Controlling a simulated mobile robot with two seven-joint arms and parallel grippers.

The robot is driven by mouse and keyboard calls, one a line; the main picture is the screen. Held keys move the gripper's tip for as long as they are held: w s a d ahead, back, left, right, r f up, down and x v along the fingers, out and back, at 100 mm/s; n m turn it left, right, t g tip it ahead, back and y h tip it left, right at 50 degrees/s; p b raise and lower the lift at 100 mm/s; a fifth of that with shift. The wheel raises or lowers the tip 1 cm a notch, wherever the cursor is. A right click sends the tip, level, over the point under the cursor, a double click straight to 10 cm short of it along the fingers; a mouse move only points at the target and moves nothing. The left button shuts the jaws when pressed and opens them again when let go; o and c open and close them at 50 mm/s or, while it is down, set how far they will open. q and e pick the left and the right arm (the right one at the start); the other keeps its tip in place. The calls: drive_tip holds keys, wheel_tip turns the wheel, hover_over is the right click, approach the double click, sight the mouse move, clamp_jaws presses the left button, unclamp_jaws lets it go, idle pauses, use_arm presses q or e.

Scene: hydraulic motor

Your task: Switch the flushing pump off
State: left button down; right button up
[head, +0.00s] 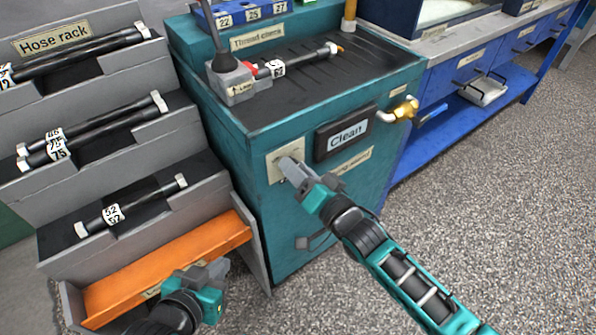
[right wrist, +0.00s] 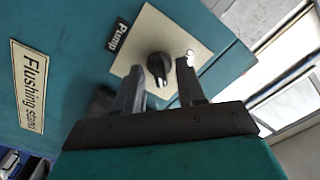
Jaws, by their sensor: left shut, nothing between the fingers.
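The pump switch is a black rotary knob (right wrist: 158,67) with a white mark, on a cream plate (right wrist: 150,38) beside a "Pump" label (right wrist: 119,36). The plate (head: 273,168) is on the front of the teal flushing stand (head: 235,150). My right gripper (head: 286,162) is at the plate and hides the knob in the head view. In the right wrist view my right gripper (right wrist: 160,72) is open, with the knob between its fingertips and gaps on both sides; contact cannot be told. My left gripper (head: 218,268) is shut and empty, low by the hose rack.
A "Clean" display (head: 347,133) and a brass fitting (head: 404,109) are right of the switch. The hose rack (head: 70,190) with several hoses and an orange bottom tray (head: 170,262) stands left. Open floor (head: 480,220) lies right.

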drive_tip(key=shift+c, duration=0.4)
clamp_jaws()
drive_tip(key=shift+s+a+n+p, duration=0.1)
drive_tip(key=shift+n+p, duration=0.9)
drive_tip(key=shift+n, duration=3.5)
drive_tip(key=shift+s+a+n+p, duration=0.1)
drive_tip(key=shift+n+p, duration=0.9)
drive_tip(key=shift+n, duration=3.5)
